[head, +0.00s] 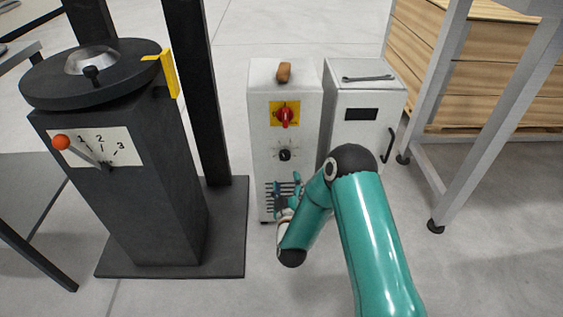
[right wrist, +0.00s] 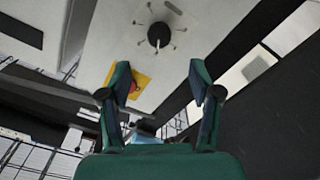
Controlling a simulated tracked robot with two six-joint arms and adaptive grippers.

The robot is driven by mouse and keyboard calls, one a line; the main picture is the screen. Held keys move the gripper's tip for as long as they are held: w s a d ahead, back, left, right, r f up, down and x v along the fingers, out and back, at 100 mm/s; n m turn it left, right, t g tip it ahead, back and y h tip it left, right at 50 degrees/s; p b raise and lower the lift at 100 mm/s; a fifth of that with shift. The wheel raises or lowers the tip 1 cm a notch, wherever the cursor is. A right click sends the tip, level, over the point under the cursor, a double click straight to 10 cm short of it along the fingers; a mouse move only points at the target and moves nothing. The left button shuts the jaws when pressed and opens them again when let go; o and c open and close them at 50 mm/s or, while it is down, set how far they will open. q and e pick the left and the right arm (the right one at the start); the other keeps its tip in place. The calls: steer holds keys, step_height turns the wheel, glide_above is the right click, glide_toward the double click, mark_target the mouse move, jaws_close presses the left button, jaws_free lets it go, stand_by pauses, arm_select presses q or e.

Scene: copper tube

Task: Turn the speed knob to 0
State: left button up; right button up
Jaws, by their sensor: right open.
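A small black round knob (head: 284,155) with marks around it sits on the front of a white cabinet (head: 262,130), below a red switch. It also shows large in the right wrist view (right wrist: 158,36), ringed by short ticks. I cannot read which setting it points to. My right gripper (head: 286,184) is just below the knob in the head view, before the cabinet's vent slots. In the right wrist view its two fingers (right wrist: 160,78) are spread, empty, with the knob beyond the tips and apart from them. My left gripper is not in view.
A red rotary switch (head: 285,117) on a yellow plate is above the knob. A second white cabinet (head: 366,100) with a wrench on top stands to the right. A black machine with an orange-tipped lever (head: 62,143) stands left.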

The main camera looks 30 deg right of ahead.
mark_target(284, 158)
steer(key=b+x, duration=0.2)
steer(key=x, duration=0.8)
steer(key=shift+f+b, duration=0.1)
steer(key=shift+b, duration=0.2)
steer(key=shift+w+d, duration=0.35)
steer(key=shift+w, duration=0.3)
steer(key=shift+c, duration=0.2)
steer(key=c, duration=1.1)
steer(key=shift+s+a, duration=0.1)
steer(key=shift+a, duration=0.3)
steer(key=shift+d+n, duration=0.25)
steer(key=shift+n, duration=0.05)
